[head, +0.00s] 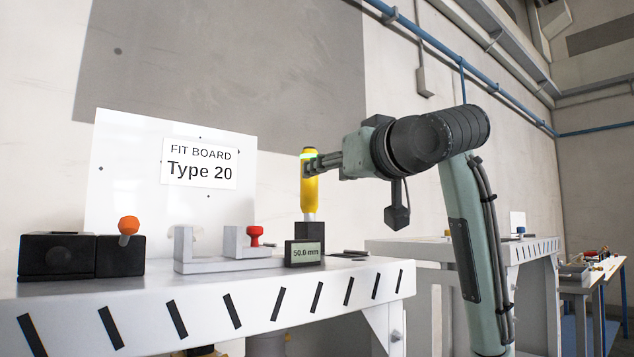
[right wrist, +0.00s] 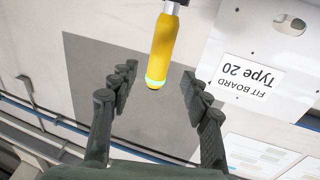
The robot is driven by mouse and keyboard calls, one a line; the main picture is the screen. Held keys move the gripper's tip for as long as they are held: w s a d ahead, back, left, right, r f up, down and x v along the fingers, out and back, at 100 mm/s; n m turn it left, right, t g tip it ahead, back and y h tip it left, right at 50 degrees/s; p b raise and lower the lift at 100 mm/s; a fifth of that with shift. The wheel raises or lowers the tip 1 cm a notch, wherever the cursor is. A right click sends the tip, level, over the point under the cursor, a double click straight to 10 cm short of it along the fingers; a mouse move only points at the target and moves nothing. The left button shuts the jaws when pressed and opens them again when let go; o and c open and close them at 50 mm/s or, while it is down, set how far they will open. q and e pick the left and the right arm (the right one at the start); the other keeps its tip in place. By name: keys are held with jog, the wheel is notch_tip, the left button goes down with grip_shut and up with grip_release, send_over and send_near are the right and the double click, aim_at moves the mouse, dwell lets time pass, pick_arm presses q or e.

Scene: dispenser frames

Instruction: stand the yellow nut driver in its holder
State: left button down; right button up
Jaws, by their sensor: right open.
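The yellow nut driver (head: 310,192) stands upright, with its pale shank down at the top of a black block (head: 311,230), which looks like its holder. How deep the shank sits is hidden. The driver has a glowing green-white band near its top end. My right gripper (head: 312,164) is at the upper part of the handle, coming from the right. In the right wrist view the gripper (right wrist: 158,82) is open, and the banded end of the driver (right wrist: 164,50) lies between the fingertips with gaps on both sides. My left gripper is not in view.
A display reading 50.0 mm (head: 304,254) stands in front of the block. To the left are a grey bracket (head: 205,264), a red knob (head: 255,233) and a black box (head: 58,257) with an orange-topped piece (head: 128,227). A white fit board (head: 120,180) stands behind.

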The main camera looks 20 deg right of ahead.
jog(key=shift+s+d, duration=0.2)
jog(key=shift+s, duration=1.65)
